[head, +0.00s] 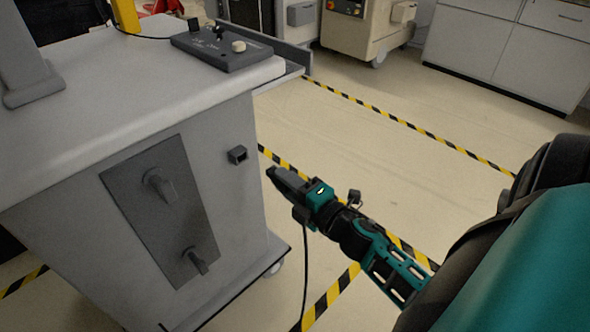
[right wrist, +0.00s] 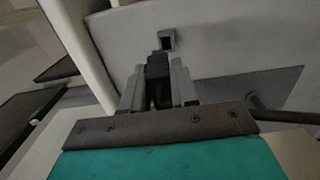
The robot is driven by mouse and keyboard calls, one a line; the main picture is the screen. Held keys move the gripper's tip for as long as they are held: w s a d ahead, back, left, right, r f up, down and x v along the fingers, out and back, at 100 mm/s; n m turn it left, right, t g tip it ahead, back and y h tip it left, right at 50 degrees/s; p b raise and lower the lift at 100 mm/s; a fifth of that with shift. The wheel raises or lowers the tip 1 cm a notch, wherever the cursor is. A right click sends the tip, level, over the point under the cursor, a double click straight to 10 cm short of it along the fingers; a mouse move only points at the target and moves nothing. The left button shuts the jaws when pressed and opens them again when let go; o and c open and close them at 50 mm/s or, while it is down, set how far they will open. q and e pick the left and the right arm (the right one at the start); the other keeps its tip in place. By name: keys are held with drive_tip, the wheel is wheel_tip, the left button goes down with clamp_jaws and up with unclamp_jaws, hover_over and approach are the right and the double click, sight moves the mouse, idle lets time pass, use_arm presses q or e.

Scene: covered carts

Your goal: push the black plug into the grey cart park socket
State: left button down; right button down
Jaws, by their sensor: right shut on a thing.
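The grey cart park socket (head: 237,154) is a small dark square box on the side panel of the grey cart (head: 228,195). In the right wrist view the socket (right wrist: 167,40) shows its square opening ahead of the fingers. My right gripper (head: 284,181) is shut on the black plug (right wrist: 157,66), which sticks out between the fingertips towards the socket. A visible gap in the head view parts the gripper's tip from the socket, so the plug seems outside it. In the head view the fingers mostly hide the plug. A black cable hangs below the gripper. My left gripper is not in view.
The cart's side has a dark plate (head: 147,215) with two knobs. A control box (head: 222,48) lies on the cart's top. Yellow-black tape (head: 400,120) marks the open floor to the right. A beige machine (head: 360,30) and white cabinets (head: 485,50) stand at the back.

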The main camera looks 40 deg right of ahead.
sight(272, 181)
drive_tip(key=shift+w+a+f, duration=0.35)
drive_tip(key=shift+w+f, duration=0.1)
drive_tip(key=shift+f, duration=0.05)
drive_tip(key=shift+w+a+y, duration=0.25)
drive_tip(key=shift+w+y, duration=0.05)
drive_tip(key=shift+w, duration=0.15)
drive_tip(key=shift+w+a, duration=0.2)
drive_tip(key=shift+w, duration=2)
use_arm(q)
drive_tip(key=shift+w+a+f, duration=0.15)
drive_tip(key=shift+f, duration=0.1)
use_arm(e)
drive_tip(key=shift+w, duration=0.4)
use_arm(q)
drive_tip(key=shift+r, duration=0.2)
use_arm(e)
drive_tip(key=shift+w+a, duration=0.1)
drive_tip(key=shift+w, duration=0.75)
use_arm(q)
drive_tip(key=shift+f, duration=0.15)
use_arm(e)
drive_tip(key=shift+w+a, duration=0.1)
drive_tip(key=shift+w, duration=0.7)
